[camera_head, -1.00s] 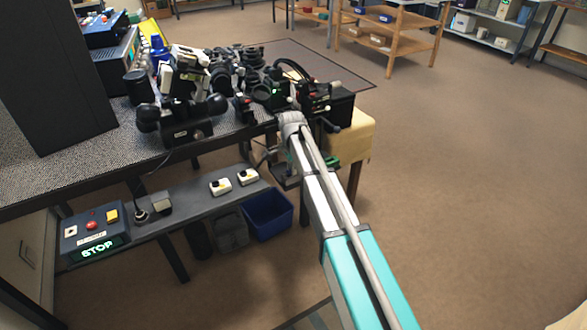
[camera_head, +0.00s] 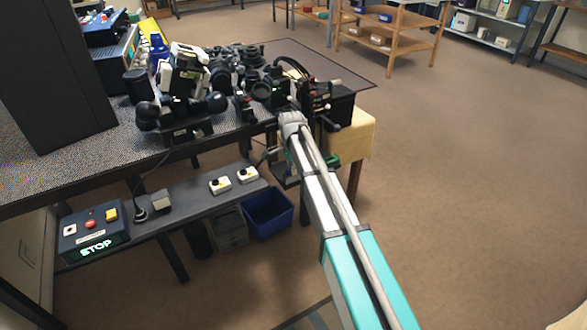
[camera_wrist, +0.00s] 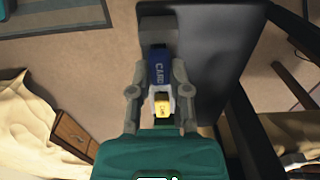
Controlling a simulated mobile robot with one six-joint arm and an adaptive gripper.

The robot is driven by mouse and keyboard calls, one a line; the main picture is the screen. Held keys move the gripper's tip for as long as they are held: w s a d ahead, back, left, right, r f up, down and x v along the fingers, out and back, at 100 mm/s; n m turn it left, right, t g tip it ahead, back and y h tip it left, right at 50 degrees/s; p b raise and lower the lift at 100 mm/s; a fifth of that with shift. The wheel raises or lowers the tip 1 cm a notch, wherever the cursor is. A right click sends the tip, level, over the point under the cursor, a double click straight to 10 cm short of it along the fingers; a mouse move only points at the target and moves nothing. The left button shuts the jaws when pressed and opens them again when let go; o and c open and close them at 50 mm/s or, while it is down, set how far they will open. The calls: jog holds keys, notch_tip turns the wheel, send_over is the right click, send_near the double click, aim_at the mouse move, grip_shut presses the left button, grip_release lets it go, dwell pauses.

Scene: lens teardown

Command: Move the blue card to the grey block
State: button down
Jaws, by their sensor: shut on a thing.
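In the wrist view, my gripper (camera_wrist: 158,78) has its two grey fingers closed around a blue card (camera_wrist: 158,66) with white lettering. A white and yellow piece (camera_wrist: 162,104) shows at the card's near end, between the fingers. The grey block (camera_wrist: 157,28) lies just beyond the card's far end. I cannot tell whether card and block touch. In the head view, the gripper and card are hidden around the far end of my arm, by the bench corner.
A dark flat panel (camera_wrist: 218,45) lies right of the card in the wrist view. The bench holds crowded black camera gear (camera_head: 240,70). A blue bin (camera_head: 268,214) stands under the lower shelf (camera_head: 200,200). Brown floor is open on the right.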

jog(key=shift+f, duration=0.1)
jog(key=c, duration=0.5)
grip_release()
dwell(0.4)
jog(key=shift+s, duration=0.1)
